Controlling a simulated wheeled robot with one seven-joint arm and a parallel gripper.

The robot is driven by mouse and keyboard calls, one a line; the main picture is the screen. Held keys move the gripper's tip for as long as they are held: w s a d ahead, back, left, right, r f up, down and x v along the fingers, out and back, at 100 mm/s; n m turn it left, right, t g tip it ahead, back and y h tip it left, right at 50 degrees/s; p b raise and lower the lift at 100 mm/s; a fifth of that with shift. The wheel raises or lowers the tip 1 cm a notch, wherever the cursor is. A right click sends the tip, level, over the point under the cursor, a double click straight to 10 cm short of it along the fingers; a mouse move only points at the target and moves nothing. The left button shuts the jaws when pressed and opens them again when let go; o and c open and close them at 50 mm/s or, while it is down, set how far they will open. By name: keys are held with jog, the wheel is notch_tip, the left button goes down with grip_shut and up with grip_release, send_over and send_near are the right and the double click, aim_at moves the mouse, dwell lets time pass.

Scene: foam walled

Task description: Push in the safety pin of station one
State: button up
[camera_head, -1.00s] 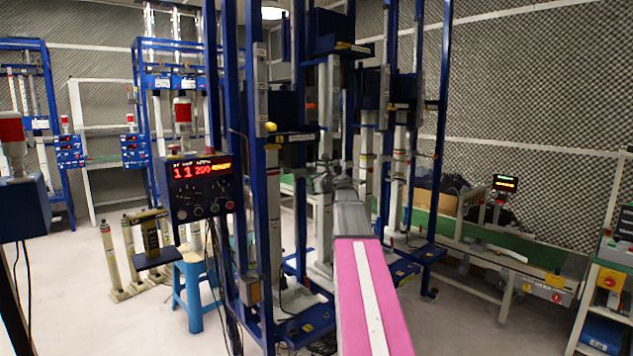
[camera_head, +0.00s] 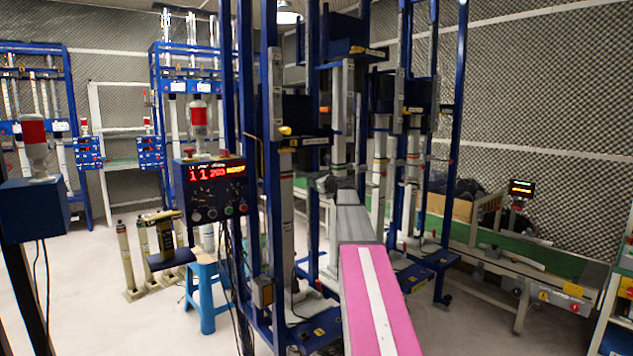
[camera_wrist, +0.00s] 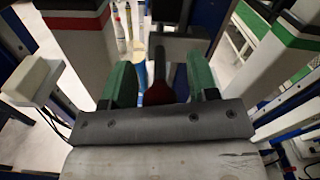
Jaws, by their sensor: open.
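A blue-framed station (camera_head: 270,215) with tall grey columns stands in the middle of the head view. A yellow knob (camera_head: 285,130) sticks out of its frame at mid height; it looks like a safety pin, but I cannot tell which station is number one. My gripper (camera_head: 328,183) is at the end of my pink and grey arm, below and right of the knob, close to the columns. In the wrist view my gripper (camera_wrist: 160,78) has two green fingers standing apart. A dark red and black piece (camera_wrist: 157,88) shows between them; I cannot tell whether they touch it.
A control box (camera_head: 210,188) with red digits hangs left of the station. A blue stool (camera_head: 207,290) stands below it. Open floor (camera_head: 90,300) lies at left.

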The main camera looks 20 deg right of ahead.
jog(key=v, duration=1)
jog(key=shift+s, duration=0.35)
jog(key=shift+d, duration=0.15)
